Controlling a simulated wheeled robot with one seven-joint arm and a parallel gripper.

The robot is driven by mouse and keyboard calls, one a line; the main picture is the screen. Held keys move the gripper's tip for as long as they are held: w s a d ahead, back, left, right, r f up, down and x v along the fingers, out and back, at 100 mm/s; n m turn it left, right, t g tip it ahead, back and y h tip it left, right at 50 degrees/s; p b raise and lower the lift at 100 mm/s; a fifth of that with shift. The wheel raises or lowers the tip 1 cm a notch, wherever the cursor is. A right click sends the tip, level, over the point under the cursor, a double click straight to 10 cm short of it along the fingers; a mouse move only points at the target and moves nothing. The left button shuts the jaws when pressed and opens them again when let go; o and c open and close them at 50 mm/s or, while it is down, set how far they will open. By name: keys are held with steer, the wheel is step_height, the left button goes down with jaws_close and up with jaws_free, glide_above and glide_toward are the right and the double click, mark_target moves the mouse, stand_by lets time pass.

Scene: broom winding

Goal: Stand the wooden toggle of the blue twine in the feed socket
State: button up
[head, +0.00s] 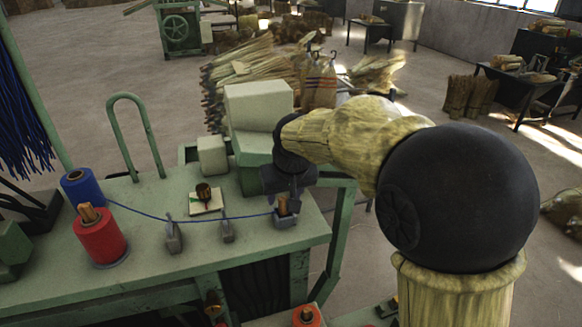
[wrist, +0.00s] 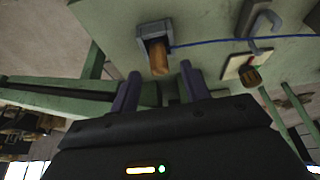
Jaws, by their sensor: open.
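The wooden toggle (head: 282,205) stands roughly upright in the small grey feed socket (head: 287,221) near the front right of the green bench. In the wrist view the toggle (wrist: 158,56) sticks out of the socket (wrist: 146,30), its lower end hidden inside. The blue twine (head: 190,219) runs from the blue spool (head: 81,187) across the bench to the toggle. My gripper (head: 290,192) is above the socket. In the wrist view my open gripper (wrist: 160,74) has a dark finger on either side of the toggle's end, with gaps visible.
Two grey guides (head: 173,238) (head: 227,230) stand along the twine. A red spool (head: 99,237) with a wooden piece on top stands at left. A pale plate (head: 206,202) with a small brown cup-like piece lies behind the twine. A pale, green-based machine (head: 257,106) stands behind the socket.

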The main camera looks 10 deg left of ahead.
steer(key=b+v, duration=0.2)
steer(key=v, duration=1.2)
steer(key=shift+r, duration=0.2)
steer(key=shift+d+f, duration=0.1)
steer(key=s+d+f+m, duration=0.1)
steer(key=s+d+f, duration=0.3)
steer(key=d+f, duration=0.3)
steer(key=s+d+f+m+g+h, duration=0.1)
steer(key=s+d+f+m, duration=0.1)
steer(key=d+f, duration=0.5)
steer(key=s+d+f+m+h, duration=0.1)
steer(key=s+d+f, duration=0.4)
steer(key=f, duration=0.8)
steer(key=d+m, duration=0.1)
steer(key=d, duration=0.2)
steer(key=shift+s, duration=0.3)
